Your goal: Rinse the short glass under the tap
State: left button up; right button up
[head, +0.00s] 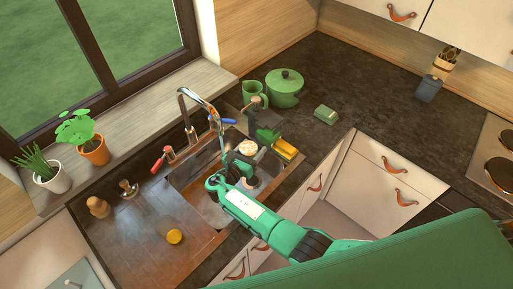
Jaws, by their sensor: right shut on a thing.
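My right gripper (237,162) is over the sink (187,178), shut on what looks like the short glass (248,147). Only a pale round part of the glass shows beyond the dark fingers, so its tilt is hard to tell. The chrome tap (201,102) arches over the sink from the back, with a red handle (160,160) on the left and a blue handle (222,121) on the right. The glass is close to the spout side, slightly right of it. I cannot make out running water. My left gripper is not in view.
A green caddy (266,133) with a brush and a yellow sponge (286,148) stand at the sink's right edge. A green jug (255,93) and pot (286,87) are behind. A stopper (128,188) and yellow item (174,236) lie left. The right counter is mostly clear.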

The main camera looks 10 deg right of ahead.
jog(key=shift+m, duration=0.7)
jog(key=m, duration=0.4)
jog(key=shift+s+d, duration=0.1)
jog(key=shift+d, duration=0.05)
jog(key=shift+f+m+b, duration=0.25)
jog(key=shift+m+b, duration=0.3)
jog(key=shift+m, duration=0.55)
jog(key=m+b, duration=0.3)
jog(key=m, duration=0.1)
jog(key=m+b, duration=0.4)
jog(key=f+m+b, duration=0.1)
jog(key=m+b, duration=0.3)
jog(key=m, duration=0.1)
jog(key=shift+s+d+t, duration=0.15)
jog(key=shift+s+t, duration=0.1)
jog(key=shift+t, duration=0.15)
jog(key=m+b, duration=0.4)
jog(key=b, duration=0.3)
jog(key=shift+f+b, duration=0.1)
jog(key=shift+b, duration=0.3)
jog(key=shift+w+r+m+b, duration=0.1)
jog(key=shift+r+m+b, duration=0.1)
jog(key=shift+m+b, duration=0.55)
